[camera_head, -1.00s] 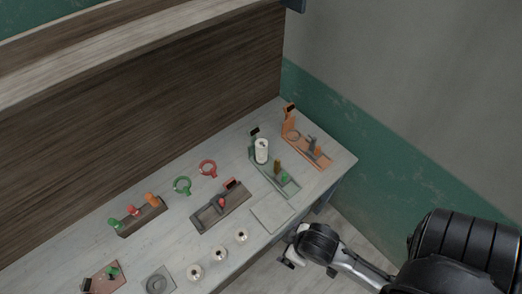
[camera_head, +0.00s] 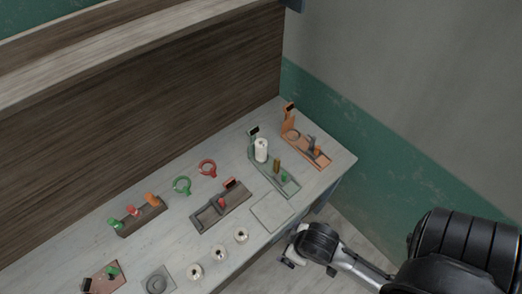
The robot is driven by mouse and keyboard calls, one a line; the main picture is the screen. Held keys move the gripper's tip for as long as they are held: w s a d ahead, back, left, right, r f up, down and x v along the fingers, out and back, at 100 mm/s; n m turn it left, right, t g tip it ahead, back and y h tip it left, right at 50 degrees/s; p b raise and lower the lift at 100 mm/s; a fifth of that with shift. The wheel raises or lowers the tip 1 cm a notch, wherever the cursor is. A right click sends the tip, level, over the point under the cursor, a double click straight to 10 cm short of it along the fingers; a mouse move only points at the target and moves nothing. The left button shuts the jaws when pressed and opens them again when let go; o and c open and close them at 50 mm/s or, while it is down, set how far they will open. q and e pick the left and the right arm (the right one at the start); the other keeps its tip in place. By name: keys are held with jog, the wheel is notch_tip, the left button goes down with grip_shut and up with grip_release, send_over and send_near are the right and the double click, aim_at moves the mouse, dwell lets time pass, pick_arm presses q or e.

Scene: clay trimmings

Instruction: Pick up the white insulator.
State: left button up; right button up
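A white upright cylinder (camera_head: 261,150) stands at the back end of a green tray (camera_head: 262,176). Three small round whitish pieces with dark centres, (camera_head: 241,235), (camera_head: 220,253) and (camera_head: 195,271), stand in a row along the front of the table. I cannot tell for sure which of these is called the white insulator. My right gripper (camera_head: 289,258) is beyond the table's front edge at the lower right, apart from all of them. It is too small and dark to tell open from shut. My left gripper is not in view.
An orange tray (camera_head: 323,162) stands at the far right, a dark divided tray (camera_head: 207,216) mid-table. Green (camera_head: 182,186) and red (camera_head: 207,168) rings lie behind it. A rack with coloured pegs (camera_head: 143,217) is at left. A wooden back panel (camera_head: 150,110) borders the table.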

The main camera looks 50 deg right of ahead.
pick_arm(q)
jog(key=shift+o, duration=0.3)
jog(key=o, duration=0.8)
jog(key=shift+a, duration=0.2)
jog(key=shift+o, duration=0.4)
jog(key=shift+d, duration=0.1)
